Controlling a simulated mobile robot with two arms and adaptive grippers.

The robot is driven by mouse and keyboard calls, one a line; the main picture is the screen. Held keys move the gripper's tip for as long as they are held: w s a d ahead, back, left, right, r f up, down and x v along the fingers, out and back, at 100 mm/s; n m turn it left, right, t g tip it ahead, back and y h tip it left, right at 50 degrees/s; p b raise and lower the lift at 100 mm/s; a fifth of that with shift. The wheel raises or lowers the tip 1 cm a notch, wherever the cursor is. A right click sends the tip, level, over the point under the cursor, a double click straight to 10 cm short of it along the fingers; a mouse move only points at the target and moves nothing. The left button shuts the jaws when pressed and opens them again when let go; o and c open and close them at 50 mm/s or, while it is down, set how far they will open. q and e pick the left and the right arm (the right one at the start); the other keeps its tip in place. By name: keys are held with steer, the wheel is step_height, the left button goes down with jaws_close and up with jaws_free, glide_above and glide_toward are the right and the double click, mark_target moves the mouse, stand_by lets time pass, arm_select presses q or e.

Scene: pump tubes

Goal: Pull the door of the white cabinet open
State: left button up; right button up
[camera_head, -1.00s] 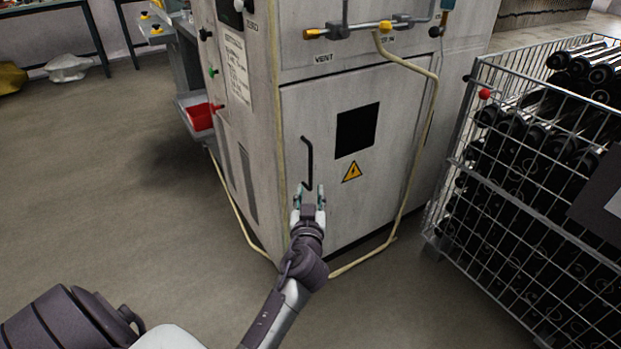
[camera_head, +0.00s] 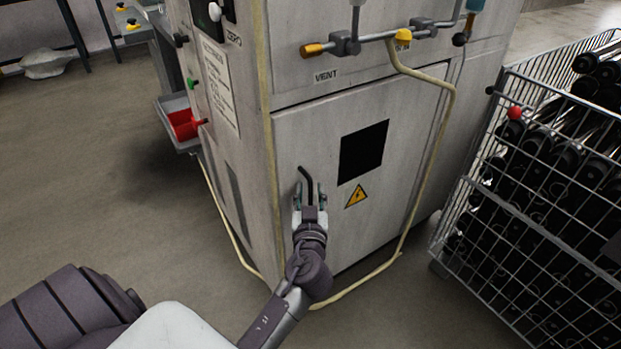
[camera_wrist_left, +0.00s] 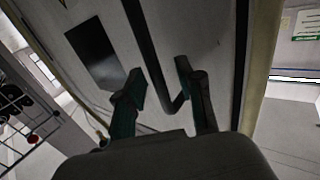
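The white cabinet (camera_head: 262,48) stands in the middle of the head view. Its door (camera_head: 385,200) is closed and bears a black window panel, a yellow warning triangle and a black bar handle (camera_head: 306,176) near its left edge. My left gripper (camera_head: 309,191) is in front of the handle's lower part. In the left wrist view its two fingers (camera_wrist_left: 157,88) are apart, with the handle (camera_wrist_left: 150,50) running between them. Neither finger clearly presses on the handle. My right gripper is not in view.
A wire crate (camera_head: 520,200) full of black-ended tubes stands right of the cabinet. A beige hose (camera_head: 447,115) hangs along the door's right side and lies on the floor below it. Open floor (camera_head: 110,190) lies to the left.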

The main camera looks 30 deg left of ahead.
arm_select(q)
steer(key=shift+w, duration=0.1)
jaws_close()
stand_by(0.3)
